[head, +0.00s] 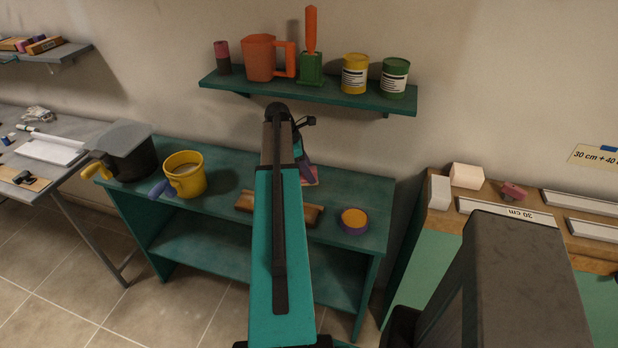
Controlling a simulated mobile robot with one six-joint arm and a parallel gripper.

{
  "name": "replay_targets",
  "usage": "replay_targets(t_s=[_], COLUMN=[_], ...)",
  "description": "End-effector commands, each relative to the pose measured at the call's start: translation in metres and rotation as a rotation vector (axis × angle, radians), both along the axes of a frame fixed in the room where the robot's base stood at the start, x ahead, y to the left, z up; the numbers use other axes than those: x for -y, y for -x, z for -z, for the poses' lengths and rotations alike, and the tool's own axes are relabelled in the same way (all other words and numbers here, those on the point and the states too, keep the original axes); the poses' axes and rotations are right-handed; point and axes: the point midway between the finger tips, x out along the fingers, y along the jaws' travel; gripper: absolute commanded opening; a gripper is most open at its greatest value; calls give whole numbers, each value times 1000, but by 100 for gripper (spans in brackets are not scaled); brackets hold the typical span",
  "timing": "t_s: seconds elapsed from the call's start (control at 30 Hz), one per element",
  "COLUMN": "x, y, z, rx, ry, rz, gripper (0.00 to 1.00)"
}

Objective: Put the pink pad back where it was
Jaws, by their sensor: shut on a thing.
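My gripper (301,160) points down over the back of the green bench, partly hidden behind my own arm. It is shut on a small pink and purple thing, which looks like the pink pad (310,175). Only a sliver of the pad shows beside my arm, at or just above the bench top. I cannot tell whether it touches the bench.
The green bench (360,190) also bears a yellow pot (185,174), a dark pot (128,155), a wooden piece (314,214) and a purple-yellow round tub (354,220). A green shelf (330,97) with several containers hangs above. A pink block (513,190) lies on the right bench.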

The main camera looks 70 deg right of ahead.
Motion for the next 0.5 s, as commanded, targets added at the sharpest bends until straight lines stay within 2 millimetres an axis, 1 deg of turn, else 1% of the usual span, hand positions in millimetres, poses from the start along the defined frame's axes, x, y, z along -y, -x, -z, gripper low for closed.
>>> replay_targets(t_s=[0.17,0.27,0.5], x=[0,0,0], y=[0,0,0], z=[1,4,24], rx=[0,0,0], ry=[0,0,-1], rz=[0,0,0], gripper=[18,18,18])
